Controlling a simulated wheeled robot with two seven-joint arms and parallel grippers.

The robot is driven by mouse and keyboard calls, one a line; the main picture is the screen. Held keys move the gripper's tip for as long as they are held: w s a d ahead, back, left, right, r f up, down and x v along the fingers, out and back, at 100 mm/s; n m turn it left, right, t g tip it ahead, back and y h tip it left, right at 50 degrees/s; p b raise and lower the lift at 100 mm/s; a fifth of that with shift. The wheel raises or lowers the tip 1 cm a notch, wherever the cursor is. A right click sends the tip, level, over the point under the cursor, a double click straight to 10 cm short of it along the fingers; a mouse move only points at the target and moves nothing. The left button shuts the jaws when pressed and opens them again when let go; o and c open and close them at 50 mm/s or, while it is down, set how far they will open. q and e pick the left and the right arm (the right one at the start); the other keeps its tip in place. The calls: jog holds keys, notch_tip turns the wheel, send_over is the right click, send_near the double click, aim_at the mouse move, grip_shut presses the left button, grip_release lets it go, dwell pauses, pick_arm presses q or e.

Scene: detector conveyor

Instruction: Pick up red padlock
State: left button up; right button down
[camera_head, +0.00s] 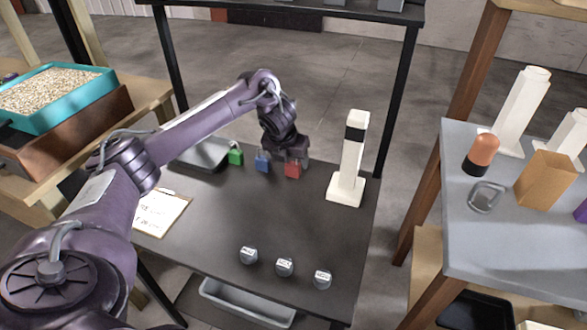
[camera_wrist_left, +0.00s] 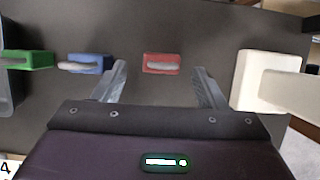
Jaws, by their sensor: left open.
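The red padlock (camera_head: 292,170) stands on the dark table, at the right end of a row of padlocks. My left gripper (camera_head: 291,157) is right above and behind it in the head view and hides its upper part. In the left wrist view the red padlock (camera_wrist_left: 161,64) lies ahead of and between the two open fingers of my left gripper (camera_wrist_left: 162,75), with a gap on each side. The fingers do not touch it. My right gripper is not in view.
A blue padlock (camera_head: 262,161) and a green padlock (camera_head: 235,153) stand to the left. A white post on a base (camera_head: 349,160) stands to the right. A dark tray (camera_head: 203,154) and clipboard (camera_head: 163,212) are at left. Several labelled round pieces (camera_head: 285,267) sit near the front edge.

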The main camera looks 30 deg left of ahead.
aim_at(292, 164)
pick_arm(q)
jog(key=x, duration=0.3)
jog(key=shift+d, duration=0.15)
jog(key=shift+x, duration=0.8)
jog(key=c, duration=1.2)
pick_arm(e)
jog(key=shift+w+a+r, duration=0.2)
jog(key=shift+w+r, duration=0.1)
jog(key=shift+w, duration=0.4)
